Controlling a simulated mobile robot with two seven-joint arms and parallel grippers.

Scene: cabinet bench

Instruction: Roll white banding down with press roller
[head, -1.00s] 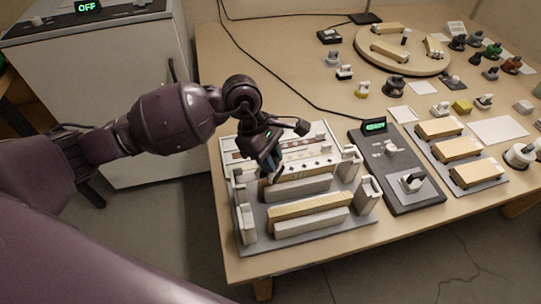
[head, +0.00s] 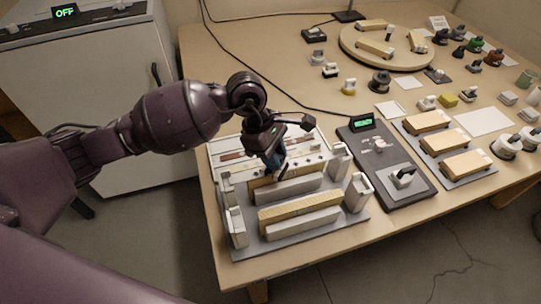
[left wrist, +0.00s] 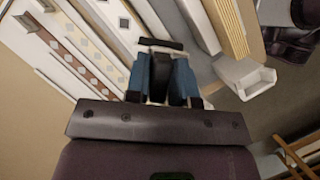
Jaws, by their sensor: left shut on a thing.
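My left gripper (head: 279,172) is over the back part of a grey holding fixture (head: 238,250), at the upper edge of the rear upright board (head: 262,182). Whether the roller touches the board is hard to tell. A second wooden board (head: 300,206) stands in front between pale bars. The white banding on the rear board cannot be made out clearly. My right gripper is out of view.
A white tray of inlaid strips (head: 225,157) lies behind the fixture. To the right are a dark control panel (head: 397,188) with a lit display and a rack of wooden blocks (head: 443,142). A round turntable (head: 409,61) stands farther back.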

